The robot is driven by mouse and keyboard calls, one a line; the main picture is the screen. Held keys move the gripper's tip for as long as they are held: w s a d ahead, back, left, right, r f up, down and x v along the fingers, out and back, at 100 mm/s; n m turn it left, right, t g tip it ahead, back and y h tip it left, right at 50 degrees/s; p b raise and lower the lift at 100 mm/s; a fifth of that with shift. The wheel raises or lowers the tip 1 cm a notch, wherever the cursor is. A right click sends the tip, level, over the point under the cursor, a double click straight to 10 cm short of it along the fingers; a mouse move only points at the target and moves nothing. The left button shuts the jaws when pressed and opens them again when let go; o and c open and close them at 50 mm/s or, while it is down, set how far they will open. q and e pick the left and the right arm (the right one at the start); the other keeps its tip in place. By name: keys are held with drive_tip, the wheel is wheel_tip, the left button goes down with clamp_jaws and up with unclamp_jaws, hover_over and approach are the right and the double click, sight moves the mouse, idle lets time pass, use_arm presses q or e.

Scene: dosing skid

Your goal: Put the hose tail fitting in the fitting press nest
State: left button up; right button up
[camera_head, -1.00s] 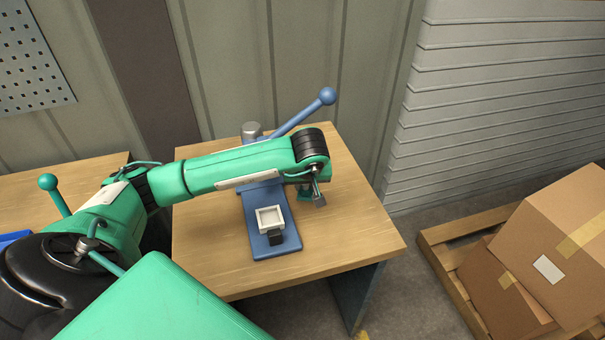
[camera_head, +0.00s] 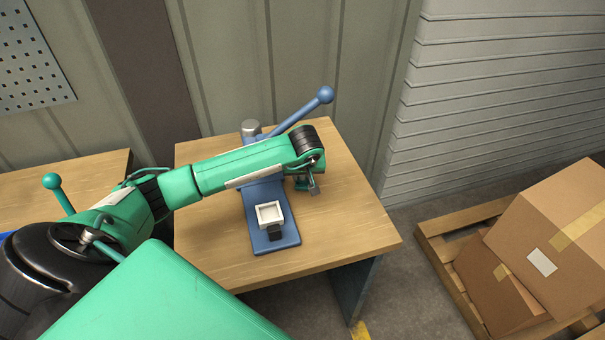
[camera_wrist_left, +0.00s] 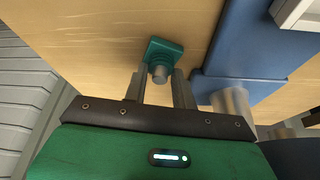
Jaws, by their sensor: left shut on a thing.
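The hose tail fitting (camera_wrist_left: 165,54) has a teal square end and a short grey round stub. In the left wrist view my left gripper (camera_wrist_left: 160,80) is shut on it, with the stub between the fingers. In the head view my left gripper (camera_head: 313,187) is right of the blue press and above the wooden table; the arm partly hides it. The fitting press nest (camera_head: 270,214) is a white square frame, open on top and empty, at the front of the press base. Part of it shows in the left wrist view (camera_wrist_left: 300,14). My right gripper is not in view.
The blue press (camera_head: 272,239) has a lever with a ball (camera_head: 325,94) rising at the back right. The table (camera_head: 350,238) is bare right of the press. Cardboard boxes (camera_head: 560,235) lie on a pallet (camera_head: 435,247) at the right. A corrugated wall stands behind.

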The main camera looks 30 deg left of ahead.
use_arm(q)
drive_tip(key=o, duration=0.6)
drive_tip(key=shift+f, duration=0.15)
drive_tip(key=o, duration=0.4)
